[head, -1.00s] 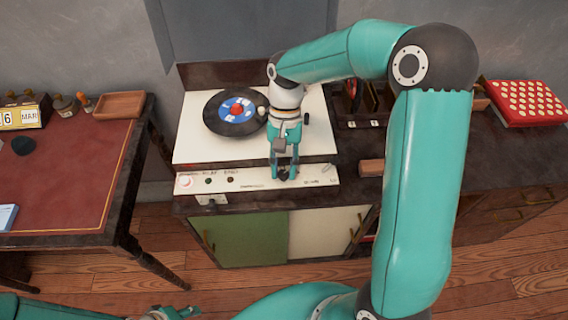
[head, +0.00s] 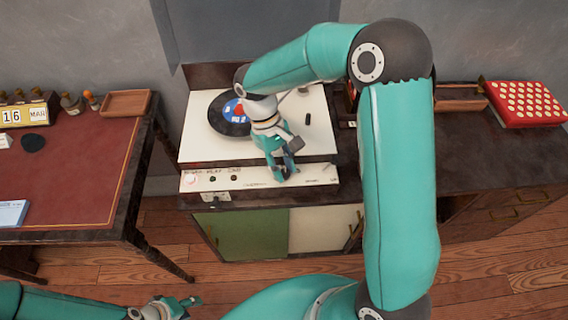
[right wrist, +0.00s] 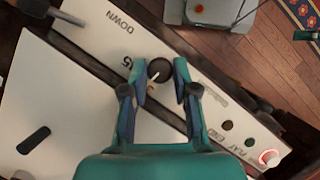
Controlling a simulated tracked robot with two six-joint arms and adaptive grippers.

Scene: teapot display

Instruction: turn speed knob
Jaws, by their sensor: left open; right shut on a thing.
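The record player's white front panel (head: 218,180) carries the speed knob (right wrist: 159,68), a round dark knob with a pale pointer, seen in the right wrist view beside a printed "5". My right gripper (head: 282,174) is over the panel's middle, twisted and leaning in the head view. In the right wrist view its fingers (right wrist: 160,82) are closed in on both sides of the knob, shut on it. In the head view the knob is hidden by the fingers. My left gripper (head: 180,304) is open and empty at the bottom edge, well away from the player.
A black record (head: 226,124) lies on the white deck behind my right gripper. Other small knobs (head: 212,179) and a red-lit button (head: 190,180) sit at the panel's left. A red desk (head: 75,190) stands left, a red box (head: 523,103) far right.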

